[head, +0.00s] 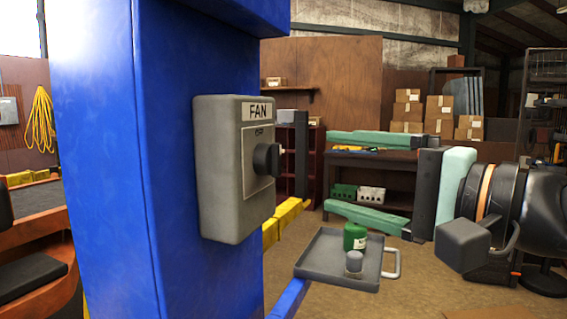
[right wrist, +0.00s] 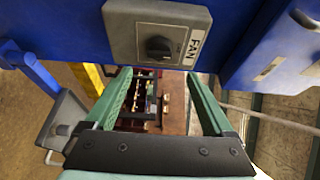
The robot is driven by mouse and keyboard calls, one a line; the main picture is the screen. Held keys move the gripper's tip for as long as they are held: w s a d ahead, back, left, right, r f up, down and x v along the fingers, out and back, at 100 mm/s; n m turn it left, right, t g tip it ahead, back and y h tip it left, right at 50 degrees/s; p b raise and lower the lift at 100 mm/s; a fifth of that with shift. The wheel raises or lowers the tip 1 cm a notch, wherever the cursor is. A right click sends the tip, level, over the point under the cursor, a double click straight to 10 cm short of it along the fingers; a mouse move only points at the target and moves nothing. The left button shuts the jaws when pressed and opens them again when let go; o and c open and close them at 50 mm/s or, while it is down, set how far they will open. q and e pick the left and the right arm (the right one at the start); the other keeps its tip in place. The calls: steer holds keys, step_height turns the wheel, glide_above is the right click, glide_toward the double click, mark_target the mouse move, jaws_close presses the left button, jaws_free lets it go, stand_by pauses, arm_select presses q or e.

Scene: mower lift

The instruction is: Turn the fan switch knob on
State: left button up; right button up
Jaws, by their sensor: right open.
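The fan switch is a grey box (head: 222,168) on the side of a blue post, with a FAN label at its top. Its black knob (head: 266,159) sticks out to the right in the head view. In the right wrist view the knob (right wrist: 158,47) is at the upper middle, on the grey box (right wrist: 122,22). My right gripper (head: 340,172) is open, with two green fingers pointing left at the switch. The fingers are apart from the knob, with a gap between, and nothing is held. My left gripper does not show.
The blue post (head: 105,150) fills the left of the head view. A grey tray (head: 320,262) with a green can (head: 355,235) and a small grey cylinder (head: 354,263) is below my right gripper. A workbench (head: 375,165) and stacked boxes (head: 439,110) stand farther back.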

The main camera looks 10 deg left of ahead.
mark_target(276, 161)
steer(key=p+x, duration=0.2)
steer(key=x, duration=0.7)
steer(key=shift+w+a+r, duration=0.1)
steer(key=shift+a, duration=0.2)
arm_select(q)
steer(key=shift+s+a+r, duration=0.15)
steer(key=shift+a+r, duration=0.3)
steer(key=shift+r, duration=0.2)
arm_select(e)
steer(key=shift+w+a, duration=0.4)
steer(key=shift+a, duration=0.2)
steer(key=shift+c, duration=0.3)
steer(key=c, duration=1.2)
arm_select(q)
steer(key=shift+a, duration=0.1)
arm_select(e)
steer(key=shift+c, duration=0.2)
